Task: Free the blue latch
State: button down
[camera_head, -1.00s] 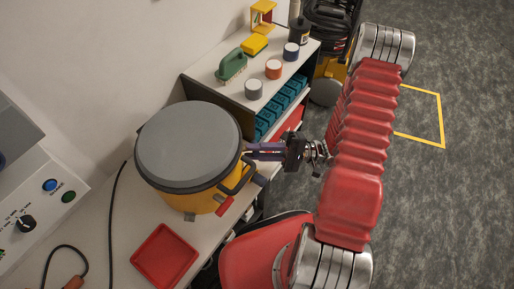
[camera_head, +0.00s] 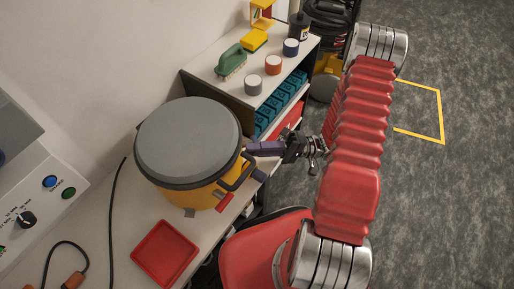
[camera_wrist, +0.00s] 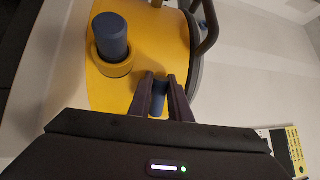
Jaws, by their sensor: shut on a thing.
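A yellow drum (camera_head: 201,197) with a grey lid (camera_head: 188,140) stands on the bench. Its yellow wall also shows in the wrist view (camera_wrist: 140,50). My gripper (camera_head: 256,148) reaches its right side from the right. In the wrist view my gripper (camera_wrist: 160,88) is shut on a small dark blue piece on the drum wall, which looks like the blue latch (camera_wrist: 159,100); the fingers hide its sides. In the head view the gripper hides it.
A blue cylinder (camera_wrist: 111,36) sits in a yellow ring beside my fingers. A dark handle (camera_head: 240,176) curves out near them. A red tray (camera_head: 165,253) lies in front of the drum. A shelf (camera_head: 226,93) behind holds a green brush (camera_head: 231,62) and several small cans.

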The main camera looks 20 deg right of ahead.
jog(key=c, duration=1.6)
grip_release()
jog(key=shift+f, duration=0.1)
jog(key=shift+c, duration=0.2)
jog(key=shift+d, duration=0.1)
jog(key=v, duration=1.3)
jog(key=shift+d, duration=0.3)
jog(key=shift+f, duration=0.15)
